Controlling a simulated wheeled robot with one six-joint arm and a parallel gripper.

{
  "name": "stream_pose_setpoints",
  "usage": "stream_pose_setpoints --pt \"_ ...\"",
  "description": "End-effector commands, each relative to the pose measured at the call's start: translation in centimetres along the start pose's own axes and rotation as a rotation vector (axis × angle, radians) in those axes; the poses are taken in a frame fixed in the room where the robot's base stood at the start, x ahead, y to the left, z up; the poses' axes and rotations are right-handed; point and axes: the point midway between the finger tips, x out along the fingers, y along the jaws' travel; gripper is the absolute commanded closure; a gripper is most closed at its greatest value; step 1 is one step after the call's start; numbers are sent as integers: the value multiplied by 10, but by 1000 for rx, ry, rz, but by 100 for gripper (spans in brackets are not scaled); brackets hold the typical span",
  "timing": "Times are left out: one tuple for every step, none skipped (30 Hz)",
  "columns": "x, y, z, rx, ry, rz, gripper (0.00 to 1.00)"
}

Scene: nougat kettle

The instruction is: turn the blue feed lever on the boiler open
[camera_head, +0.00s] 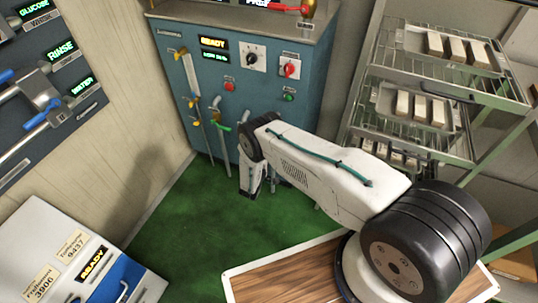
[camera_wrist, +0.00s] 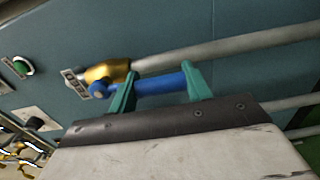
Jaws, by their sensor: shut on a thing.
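The boiler (camera_head: 255,75) is a blue-grey cabinet against the back wall, and its panel also fills the wrist view (camera_wrist: 230,30). In the wrist view, the blue feed lever (camera_wrist: 160,86) extends from a gold valve body (camera_wrist: 108,72) and lies roughly along the grey pipe. My gripper (camera_wrist: 160,86) has its two teal fingers on the lever, one near the valve end and one near the far end. It is shut on the lever. In the head view, my white arm hides the lever and most of the fingers.
A yellow lever (camera_head: 179,53) and a green lever (camera_head: 222,127) are on the boiler's left part. A rack of trays (camera_head: 440,80) stands to the right. A panel (camera_head: 45,85) with blue levers is at left. Green floor (camera_head: 170,235) is clear before the boiler.

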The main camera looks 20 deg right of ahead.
Motion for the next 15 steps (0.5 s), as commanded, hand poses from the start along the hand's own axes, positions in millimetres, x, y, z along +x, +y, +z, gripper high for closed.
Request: stream_pose_setpoints --pt "1 0 0 4 -2 0 92" --pt "1 0 0 4 -2 0 45" --pt "1 0 0 4 -2 0 34" --pt "1 0 0 4 -1 0 29" --pt "1 0 0 3 -1 0 29" --pt "0 0 0 3 -1 0 29" --pt "0 0 -1 3 0 0 29" --pt "0 0 -1 2 0 0 29" --pt "0 0 -1 2 0 0 29" --pt "0 0 -1 2 0 0 29" --pt "0 0 -1 2 0 0 29" --pt "-1 0 -1 1 0 0 29" --pt "-2 0 -1 1 1 0 29" --pt "-4 0 -1 1 1 -1 29" --pt "-8 0 -1 0 2 -1 29"
